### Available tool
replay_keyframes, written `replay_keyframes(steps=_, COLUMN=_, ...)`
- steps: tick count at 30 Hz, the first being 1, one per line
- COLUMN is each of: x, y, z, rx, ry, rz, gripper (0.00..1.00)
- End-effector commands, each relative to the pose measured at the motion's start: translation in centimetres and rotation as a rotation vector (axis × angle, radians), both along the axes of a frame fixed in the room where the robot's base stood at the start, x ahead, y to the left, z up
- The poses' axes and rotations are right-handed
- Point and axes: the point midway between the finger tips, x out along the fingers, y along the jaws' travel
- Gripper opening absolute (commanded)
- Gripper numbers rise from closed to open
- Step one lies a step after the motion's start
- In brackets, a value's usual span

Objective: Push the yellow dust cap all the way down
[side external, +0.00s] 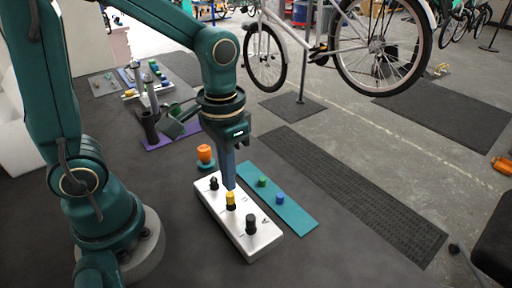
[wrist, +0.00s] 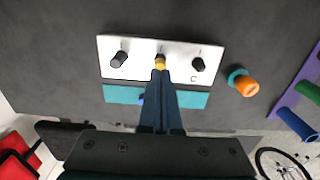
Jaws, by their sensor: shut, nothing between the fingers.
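The yellow dust cap (side external: 230,197) sits on the middle black post of a white block (side external: 265,240), which lies on the dark table. In the wrist view the cap (wrist: 160,63) is just beyond my fingertips. My gripper (side external: 230,186) is shut and empty, pointing down with its fingertips right at or just above the cap; I cannot tell whether they touch. It also shows in the wrist view (wrist: 160,73). The black posts at both ends of the block (side external: 250,224) carry no yellow cap. How far the cap is seated is hard to tell.
A teal strip (side external: 299,212) beside the block holds a green cap (side external: 262,181) and a blue cap (side external: 280,198). An orange knob (side external: 205,153) on a teal base stands behind the block. A purple mat (side external: 175,138) with tools lies farther back. The table in front is clear.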

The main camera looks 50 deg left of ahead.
Motion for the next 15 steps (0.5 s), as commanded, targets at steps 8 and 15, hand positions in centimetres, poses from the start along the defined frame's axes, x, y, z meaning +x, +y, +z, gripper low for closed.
replay_keyframes(steps=8, x=0.1, y=0.0, z=2.2, rx=0.000, ry=-0.004, rz=0.000, gripper=0.00)
replay_keyframes(steps=15, x=0.1, y=0.0, z=3.8, rx=0.000, ry=-0.003, rz=0.000, gripper=0.00)
